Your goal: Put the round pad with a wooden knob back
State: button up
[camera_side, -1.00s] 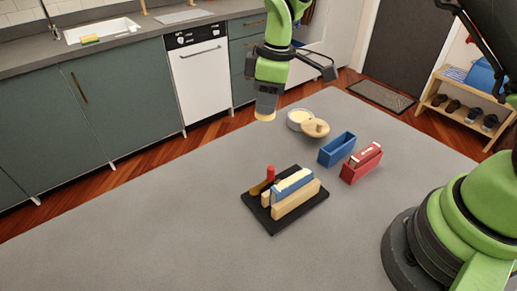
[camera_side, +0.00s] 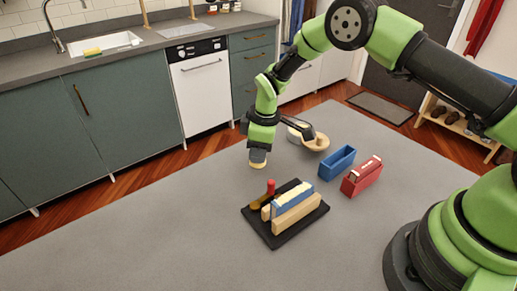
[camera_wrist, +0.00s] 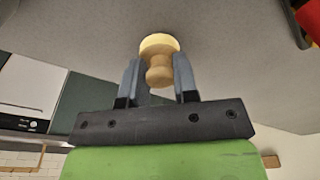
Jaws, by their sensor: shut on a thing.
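The round pad with a wooden knob (camera_side: 257,163) is pale yellow underneath and hangs below my gripper (camera_side: 259,151). In the wrist view the pad (camera_wrist: 158,42) has its wooden knob between the two fingers of my gripper (camera_wrist: 158,75), which is shut on the knob. The pad is over the grey table, left of the round tin; I cannot tell its exact height. The round pale tin (camera_side: 294,134) stands open behind to the right, partly hidden by my arm. A round wooden lid with a knob (camera_side: 317,144) leans against the tin.
A black stand (camera_side: 272,231) holds wooden blocks, a blue-sided piece and a red-tipped tool (camera_side: 271,187) in front of the pad. A blue open box (camera_side: 337,163) and a red box (camera_side: 361,177) stand to the right. The table's left part is clear.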

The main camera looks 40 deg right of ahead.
jog(key=shift+f, duration=0.15)
jog(key=o, duration=0.9)
jog(key=s+d+r+m+t, duration=0.1)
jog(key=s+r+m, duration=0.3)
jog(key=r, duration=0.9)
jog(key=s+d+r+m+t, duration=0.15)
jog(key=s+r, duration=0.45)
jog(key=r, duration=0.8)
jog(key=s+r+m+t, duration=0.1)
jog(key=s+m, duration=0.2)
jog(key=s, duration=0.5)
jog(key=s+r+m+t, duration=0.1)
jog(key=s+m, duration=0.3)
jog(key=s, duration=0.4)
jog(key=shift+s+d+r+t+y, duration=0.3)
jog(key=shift+s+t+y, duration=0.1)
jog(key=shift+t, duration=0.35)
jog(key=shift+m, duration=0.25)
